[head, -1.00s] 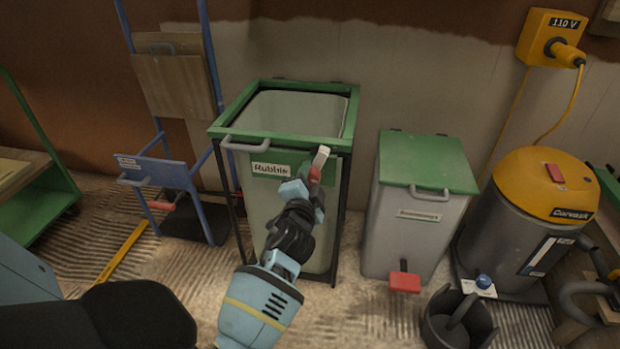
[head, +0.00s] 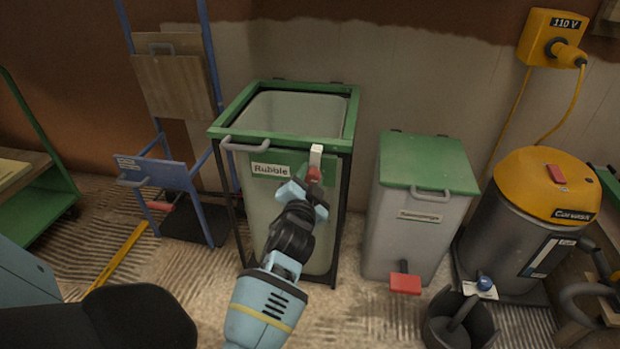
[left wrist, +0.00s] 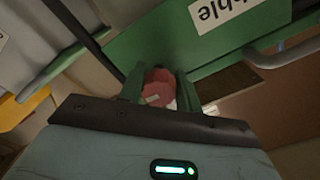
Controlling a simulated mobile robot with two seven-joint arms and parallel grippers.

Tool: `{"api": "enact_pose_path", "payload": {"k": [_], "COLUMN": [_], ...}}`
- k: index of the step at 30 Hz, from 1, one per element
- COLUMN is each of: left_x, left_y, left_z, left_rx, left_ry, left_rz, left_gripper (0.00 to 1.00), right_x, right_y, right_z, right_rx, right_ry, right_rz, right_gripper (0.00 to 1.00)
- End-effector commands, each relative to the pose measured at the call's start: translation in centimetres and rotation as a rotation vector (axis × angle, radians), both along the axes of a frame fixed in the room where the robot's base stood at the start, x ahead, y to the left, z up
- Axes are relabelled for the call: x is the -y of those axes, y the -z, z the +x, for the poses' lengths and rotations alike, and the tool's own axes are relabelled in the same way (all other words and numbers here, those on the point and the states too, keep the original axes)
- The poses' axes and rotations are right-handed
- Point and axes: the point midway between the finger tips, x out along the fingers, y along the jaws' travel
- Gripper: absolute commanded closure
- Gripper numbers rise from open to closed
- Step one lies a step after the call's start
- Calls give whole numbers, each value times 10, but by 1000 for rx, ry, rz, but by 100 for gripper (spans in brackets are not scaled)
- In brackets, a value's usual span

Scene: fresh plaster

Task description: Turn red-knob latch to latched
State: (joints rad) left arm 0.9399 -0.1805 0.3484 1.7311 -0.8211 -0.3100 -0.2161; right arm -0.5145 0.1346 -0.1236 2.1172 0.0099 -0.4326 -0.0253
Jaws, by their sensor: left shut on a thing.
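The red-knob latch (head: 314,175) is on the front of the rubble bin's green frame (head: 190,131), at its right side. Its pale bar (head: 316,156) stands nearly upright above the red knob. My left gripper (head: 312,184) is shut on the knob. In the left wrist view the red knob (left wrist: 158,88) sits between the two fingers of my left gripper (left wrist: 160,92). The fingers hide part of the knob and the latch's mount. My right gripper is not in view.
A grey bin with a green lid (head: 430,163) and red pedal (head: 405,284) stands to the right. A yellow and grey vacuum (head: 525,220) is beyond it. A blue hand truck (head: 165,172) stands to the left. A black bucket (head: 452,326) is at the lower right.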

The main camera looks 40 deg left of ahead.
Motion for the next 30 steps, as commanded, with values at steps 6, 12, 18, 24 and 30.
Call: {"api": "enact_pose_path", "payload": {"k": [6,12,18,24,30], "left_x": [5,5,5,4,2], "left_y": [-3,-3,-4,-4,-2], "left_z": [2,3,3,3,1], "left_rx": [12,14,14,15,10], "left_ry": [11,10,11,10,5], "left_rz": [-8,-9,-8,-7,-7], "left_gripper": [89,89,89,57,45], "right_x": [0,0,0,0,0], "right_y": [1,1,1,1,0], "right_z": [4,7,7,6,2], "right_rx": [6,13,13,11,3], "right_ry": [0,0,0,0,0], "right_rz": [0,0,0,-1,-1], "right_gripper": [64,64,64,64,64]}}
